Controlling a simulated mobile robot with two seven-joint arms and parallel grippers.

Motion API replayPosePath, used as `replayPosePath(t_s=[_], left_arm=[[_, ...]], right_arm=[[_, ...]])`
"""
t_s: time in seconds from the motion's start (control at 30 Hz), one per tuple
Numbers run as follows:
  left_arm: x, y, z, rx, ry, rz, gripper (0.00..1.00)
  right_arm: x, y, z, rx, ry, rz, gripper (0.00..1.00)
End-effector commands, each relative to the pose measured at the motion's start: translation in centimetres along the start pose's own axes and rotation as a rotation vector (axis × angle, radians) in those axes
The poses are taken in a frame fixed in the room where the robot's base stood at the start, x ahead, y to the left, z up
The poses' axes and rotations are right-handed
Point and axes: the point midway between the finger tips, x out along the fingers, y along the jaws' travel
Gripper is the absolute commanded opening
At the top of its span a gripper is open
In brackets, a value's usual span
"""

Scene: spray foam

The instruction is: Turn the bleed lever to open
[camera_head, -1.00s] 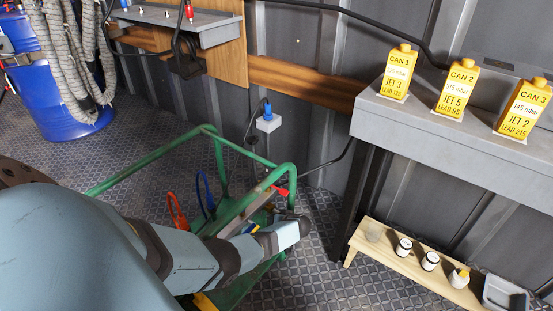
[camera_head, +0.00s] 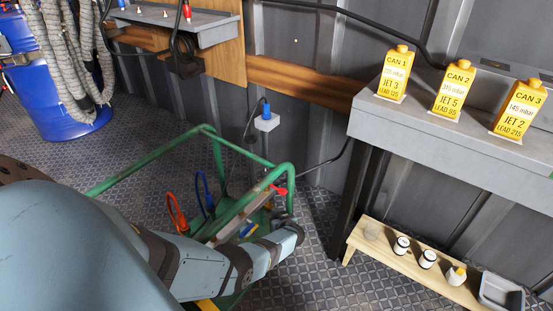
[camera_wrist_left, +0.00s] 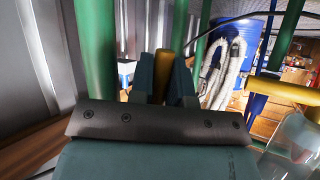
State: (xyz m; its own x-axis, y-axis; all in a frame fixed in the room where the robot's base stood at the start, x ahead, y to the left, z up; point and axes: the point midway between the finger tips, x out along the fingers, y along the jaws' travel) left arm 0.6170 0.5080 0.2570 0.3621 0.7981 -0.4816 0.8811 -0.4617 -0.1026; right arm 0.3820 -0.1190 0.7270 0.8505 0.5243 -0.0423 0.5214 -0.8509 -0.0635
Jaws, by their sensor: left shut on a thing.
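My left gripper (camera_wrist_left: 166,70) shows in the left wrist view, its two teal fingers shut on a yellow bar (camera_wrist_left: 180,30) that rises between them. The bar looks like a lever, but I cannot tell its full shape or turned angle. In the head view my left arm reaches over a green tubular frame (camera_head: 222,142); its fingers are hidden behind the wrist. A small yellow-and-blue part (camera_head: 249,230) shows inside the frame beside the wrist. My right gripper is out of view.
In the wrist view a second yellow handle (camera_wrist_left: 285,92) sits above a clear cylinder (camera_wrist_left: 295,140) at right. Orange (camera_head: 176,212) and blue hoses loop inside the frame. A grey bench with yellow cans (camera_head: 392,75) and a low wooden bench (camera_head: 440,282) stand at right.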

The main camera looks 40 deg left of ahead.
Motion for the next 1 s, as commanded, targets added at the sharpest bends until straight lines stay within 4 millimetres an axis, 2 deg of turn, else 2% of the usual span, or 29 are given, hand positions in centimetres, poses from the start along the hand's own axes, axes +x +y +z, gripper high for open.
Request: replayPosePath(t_s=[0.3, 0.8, 0.83, 0.87, 1.0], left_arm=[[0.17, 0.35, 0.08, -0.089, 0.065, 0.042, 0.0], [0.16, 0.43, -0.08, -0.106, 0.077, 0.049, 0.0], [0.16, 0.44, -0.09, -0.106, 0.077, 0.05, 0.19], [0.16, 0.44, -0.09, -0.106, 0.077, 0.049, 0.26], [0.18, 0.42, -0.11, -0.106, 0.077, 0.049, 0.27]], right_arm=[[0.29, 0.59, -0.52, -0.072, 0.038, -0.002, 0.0], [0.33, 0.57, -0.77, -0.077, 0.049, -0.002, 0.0], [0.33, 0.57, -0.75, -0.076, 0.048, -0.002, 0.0], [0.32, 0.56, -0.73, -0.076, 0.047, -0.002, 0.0], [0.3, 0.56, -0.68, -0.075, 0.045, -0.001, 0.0]])
